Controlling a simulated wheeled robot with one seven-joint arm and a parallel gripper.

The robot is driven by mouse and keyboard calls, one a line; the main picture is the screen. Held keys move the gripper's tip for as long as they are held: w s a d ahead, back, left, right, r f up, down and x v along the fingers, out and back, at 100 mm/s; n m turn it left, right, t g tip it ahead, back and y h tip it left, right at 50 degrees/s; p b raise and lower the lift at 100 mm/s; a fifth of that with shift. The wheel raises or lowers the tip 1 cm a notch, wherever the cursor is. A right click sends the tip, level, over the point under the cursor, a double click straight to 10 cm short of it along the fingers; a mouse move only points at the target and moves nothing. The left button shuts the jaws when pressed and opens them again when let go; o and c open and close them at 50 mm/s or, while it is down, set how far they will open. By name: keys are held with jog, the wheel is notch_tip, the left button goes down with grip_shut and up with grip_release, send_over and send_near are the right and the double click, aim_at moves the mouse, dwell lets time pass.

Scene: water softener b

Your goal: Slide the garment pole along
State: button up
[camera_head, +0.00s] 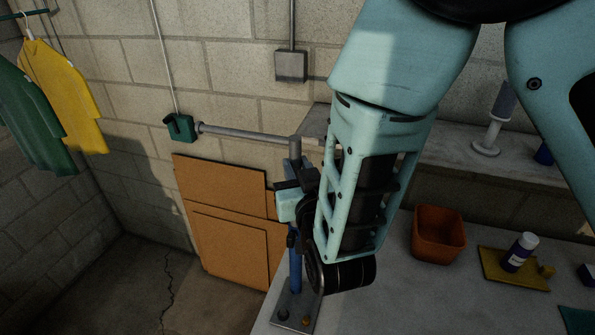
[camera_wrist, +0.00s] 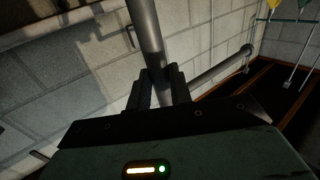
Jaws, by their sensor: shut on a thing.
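In the head view a green rail (camera_head: 32,12) is at the top left with a yellow shirt (camera_head: 62,88) and a green garment (camera_head: 32,120) hanging there. An upright pole (camera_head: 295,272), grey at the top and blue lower down, rises from a metal plate. A grey horizontal pipe (camera_head: 245,133) runs left from its top to a green wall bracket (camera_head: 180,128). My gripper (camera_head: 297,190) is at the upright pole, its fingers partly hidden. In the wrist view my gripper (camera_wrist: 160,82) is shut around a grey pole (camera_wrist: 147,35).
Brown panels (camera_head: 225,215) lean on the block wall behind the pole. The bench at the right holds an orange bin (camera_head: 438,235), a yellow tray (camera_head: 497,268) and a bottle (camera_head: 520,252). A shelf (camera_head: 450,150) runs behind. The floor at lower left is clear.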

jog(key=shift+r+p, duration=0.6)
jog(key=shift+r, duration=3.25)
jog(key=o, duration=1)
jog(key=shift+s, duration=0.1)
jog(key=b+v, duration=0.6)
jog(key=shift+s+f+b, duration=0.15)
jog(key=shift+f+b, duration=0.2)
jog(key=shift+b, duration=0.05)
